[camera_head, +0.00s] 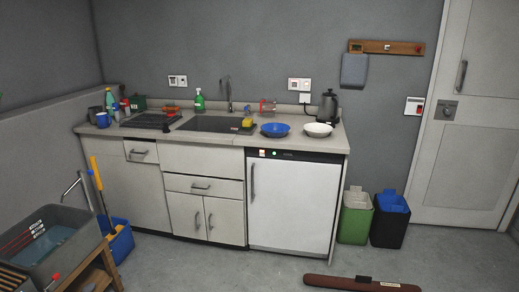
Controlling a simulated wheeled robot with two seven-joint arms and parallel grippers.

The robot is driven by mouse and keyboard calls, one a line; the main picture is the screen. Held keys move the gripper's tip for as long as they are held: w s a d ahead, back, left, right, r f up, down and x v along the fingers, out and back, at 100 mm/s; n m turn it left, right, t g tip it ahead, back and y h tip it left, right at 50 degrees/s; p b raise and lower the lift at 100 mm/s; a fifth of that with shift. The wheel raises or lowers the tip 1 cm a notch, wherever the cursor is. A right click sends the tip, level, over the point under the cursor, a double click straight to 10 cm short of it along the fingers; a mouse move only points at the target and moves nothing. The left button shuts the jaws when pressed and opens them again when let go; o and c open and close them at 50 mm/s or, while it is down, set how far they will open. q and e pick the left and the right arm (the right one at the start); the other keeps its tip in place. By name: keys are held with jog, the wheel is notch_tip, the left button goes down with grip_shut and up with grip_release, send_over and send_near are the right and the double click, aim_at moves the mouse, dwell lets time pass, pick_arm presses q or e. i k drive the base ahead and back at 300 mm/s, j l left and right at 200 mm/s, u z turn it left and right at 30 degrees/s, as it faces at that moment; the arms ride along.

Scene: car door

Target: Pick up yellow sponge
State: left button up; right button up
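A small yellow sponge (247,123) is on the counter (222,140), at the right edge of the dark sink (208,124) and left of the blue bowl. It looks small from here, and its exact contact with the sink rim cannot be told. Neither my left nor my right gripper is in view.
A blue bowl (275,130), white bowl (318,129) and black kettle (327,106) stand right of the sponge. A green bottle (199,100) stands behind the sink. Free floor lies before the cabinets; a brown-red long object (360,284) lies there. Bins (356,216) stand right.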

aim_at(248, 122)
jog(key=i, duration=3.1)
jog(key=z, duration=0.45)
